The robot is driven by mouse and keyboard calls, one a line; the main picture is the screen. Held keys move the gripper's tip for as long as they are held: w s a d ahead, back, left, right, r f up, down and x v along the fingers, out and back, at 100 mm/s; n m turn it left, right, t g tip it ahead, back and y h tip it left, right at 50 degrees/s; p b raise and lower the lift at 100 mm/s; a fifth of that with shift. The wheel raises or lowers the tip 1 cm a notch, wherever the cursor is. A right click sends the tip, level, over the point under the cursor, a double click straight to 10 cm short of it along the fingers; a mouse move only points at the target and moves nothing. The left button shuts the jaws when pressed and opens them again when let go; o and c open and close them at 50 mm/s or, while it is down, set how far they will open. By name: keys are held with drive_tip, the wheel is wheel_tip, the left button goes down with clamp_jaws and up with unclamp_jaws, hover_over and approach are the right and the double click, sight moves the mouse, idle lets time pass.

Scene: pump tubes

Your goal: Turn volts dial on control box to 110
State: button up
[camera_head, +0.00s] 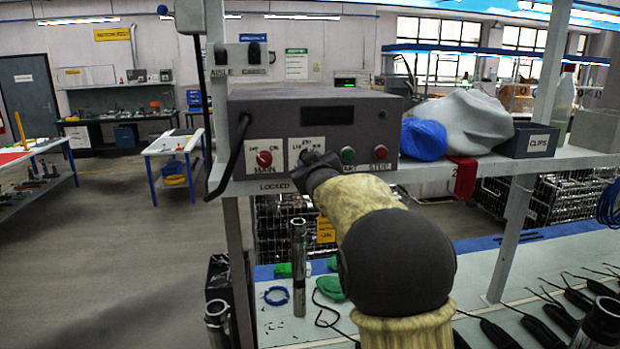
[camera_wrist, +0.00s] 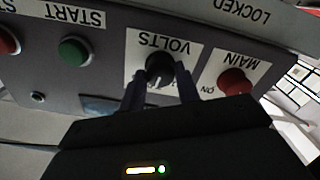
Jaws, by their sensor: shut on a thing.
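The grey control box (camera_head: 235,125) stands on a shelf, with a dark display at its front. The black volts dial (camera_wrist: 160,68) sits on a white VOLTS plate (camera_wrist: 137,50), seen upside down in the wrist view. My gripper (camera_head: 314,163) is at the box front and covers most of the dial in the head view. In the wrist view, the fingers of my gripper (camera_wrist: 161,88) stand on either side of the dial and are shut on it. The volt numbers are mostly hidden by the fingers, and I cannot read where the dial points.
The red MAIN dial (camera_head: 264,158) is just left of the volts plate. The green START button (camera_head: 348,154) and red STOP button (camera_head: 380,151) are to the right. A blue bag (camera_head: 423,139) and a CLIPS bin (camera_head: 528,140) share the shelf. A metal tube (camera_head: 298,265) stands below.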

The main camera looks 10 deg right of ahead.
drive_tip(key=n+b, duration=0.7)
drive_tip(key=n, duration=0.3)
drive_tip(key=shift+n, duration=0.3)
idle(0.4)
drive_tip(key=o, duration=1)
drive_tip(key=shift+a, duration=0.1)
drive_tip(key=shift+s, duration=0.1)
drive_tip(key=s+b, duration=0.8)
drive_tip(key=s, duration=0.9)
drive_tip(key=shift+s, duration=0.1)
